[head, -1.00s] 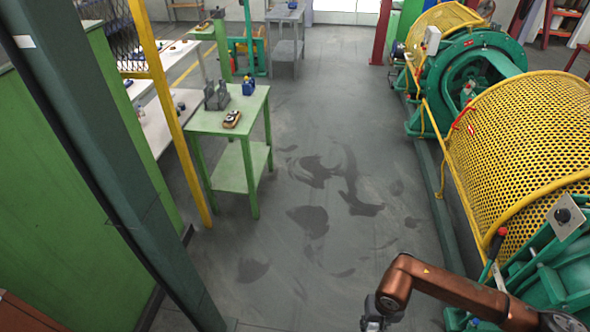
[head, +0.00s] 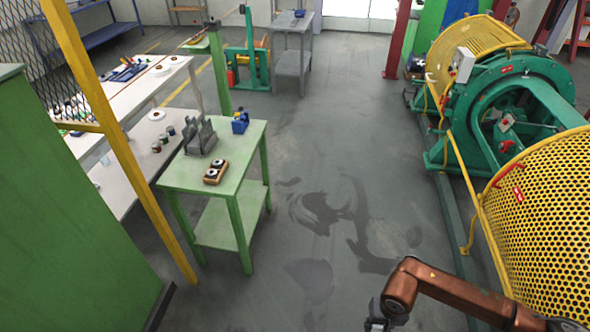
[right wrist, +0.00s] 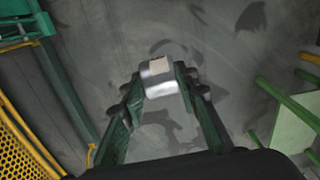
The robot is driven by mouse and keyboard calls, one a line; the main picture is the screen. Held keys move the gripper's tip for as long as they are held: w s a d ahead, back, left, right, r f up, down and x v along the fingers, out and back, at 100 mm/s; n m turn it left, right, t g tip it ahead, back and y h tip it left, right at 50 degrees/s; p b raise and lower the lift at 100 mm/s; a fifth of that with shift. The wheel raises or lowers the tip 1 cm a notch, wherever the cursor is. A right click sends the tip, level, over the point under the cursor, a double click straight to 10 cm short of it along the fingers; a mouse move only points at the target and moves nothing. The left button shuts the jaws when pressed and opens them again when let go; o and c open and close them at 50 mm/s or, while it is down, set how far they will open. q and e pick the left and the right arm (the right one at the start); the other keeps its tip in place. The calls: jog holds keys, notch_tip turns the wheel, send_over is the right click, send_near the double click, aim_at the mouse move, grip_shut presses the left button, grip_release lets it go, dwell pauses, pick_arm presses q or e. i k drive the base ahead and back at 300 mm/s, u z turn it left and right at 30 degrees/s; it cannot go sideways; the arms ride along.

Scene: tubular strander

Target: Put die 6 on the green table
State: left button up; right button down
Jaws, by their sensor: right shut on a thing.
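My right gripper (head: 377,322) is low at the bottom of the head view, at the end of a copper-brown arm. In the right wrist view its fingers (right wrist: 160,88) are shut on a small silver-grey block with a beige patch, the die (right wrist: 157,69). Its number cannot be read. The die is held above the floor, away from any table. The green table (head: 245,145) stands ahead and to the left in the head view. Part of a pale green tabletop (right wrist: 297,128) also shows at the right of the right wrist view. My left gripper is out of view.
On the green table are a wooden block with two round pieces (head: 215,172), a grey metal stand (head: 200,138) and a blue device (head: 240,122). A yellow post (head: 120,140) and green panel (head: 60,220) stand left. The yellow-guarded machine (head: 540,220) is right. Open floor lies between.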

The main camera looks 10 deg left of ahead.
aim_at(243, 139)
jog(key=i, duration=2.4)
jog(key=u, duration=1.75)
